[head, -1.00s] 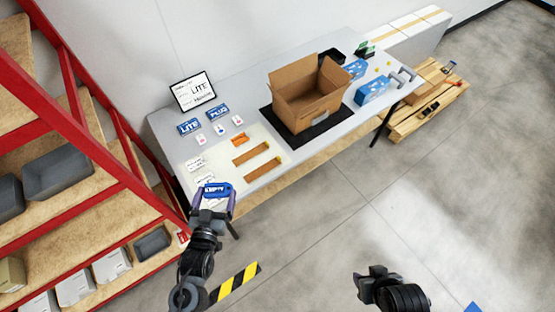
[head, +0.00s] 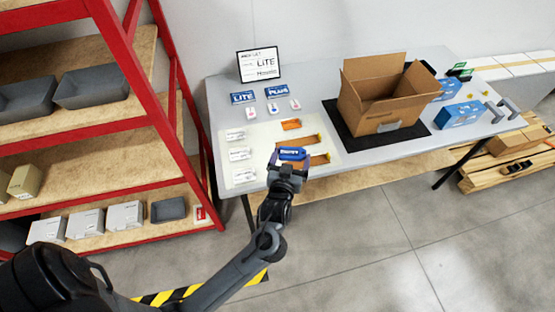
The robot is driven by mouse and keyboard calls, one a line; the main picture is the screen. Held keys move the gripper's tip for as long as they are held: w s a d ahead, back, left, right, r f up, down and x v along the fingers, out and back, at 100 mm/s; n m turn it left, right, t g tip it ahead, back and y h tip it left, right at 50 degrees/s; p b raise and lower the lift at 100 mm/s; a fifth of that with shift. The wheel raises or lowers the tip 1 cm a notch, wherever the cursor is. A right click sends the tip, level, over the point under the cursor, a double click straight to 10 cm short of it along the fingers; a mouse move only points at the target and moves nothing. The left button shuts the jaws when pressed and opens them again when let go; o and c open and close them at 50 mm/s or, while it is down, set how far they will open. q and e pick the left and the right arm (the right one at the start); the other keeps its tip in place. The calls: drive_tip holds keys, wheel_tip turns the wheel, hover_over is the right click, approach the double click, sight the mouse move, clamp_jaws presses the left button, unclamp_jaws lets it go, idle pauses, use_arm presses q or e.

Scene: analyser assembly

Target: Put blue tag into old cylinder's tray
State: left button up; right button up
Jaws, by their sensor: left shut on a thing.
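The blue tag (head: 291,154) with white lettering is in my left gripper (head: 289,166), at the near edge of the white mat on the table. The gripper is shut on it, and the tag hides part of a brown strip-like piece (head: 319,160) behind it. I cannot tell whether the tag touches the table. Grey trays stand on the shelf rack: two on the upper shelf (head: 92,88) (head: 25,99) and a smaller dark one (head: 168,210) on the lowest shelf. Which one is the old cylinder's tray, I cannot tell. My right gripper is out of view.
An open cardboard box (head: 378,103) stands on a black mat on the table (head: 228,110). Blue boxes (head: 460,114) stand to its right. Blue LITE and PLUS cards (head: 243,97) and small white labels lie at the left. The red rack (head: 140,70) stands close left of the table.

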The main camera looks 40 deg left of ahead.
use_arm(q)
wheel_tip(320, 180, down, 11)
drive_tip(key=w+a+n+g+y+b, duration=0.3)
drive_tip(key=y+b, duration=0.1)
drive_tip(key=b, duration=0.9)
drive_tip(key=w+a+f+b, duration=0.1)
drive_tip(key=w+a+f, duration=0.1)
drive_tip(key=w, duration=0.1)
drive_tip(key=w+a+f+b, duration=0.1)
drive_tip(key=w+a+f, duration=0.1)
drive_tip(key=w+a+f+b, duration=0.2)
drive_tip(key=w+f, duration=0.1)
drive_tip(key=shift+w+a, duration=0.35)
drive_tip(key=shift+a, duration=0.05)
drive_tip(key=shift+f+b, duration=0.75)
drive_tip(key=shift+f, duration=1.3)
drive_tip(key=shift+f, duration=0.1)
drive_tip(key=o, duration=0.7)
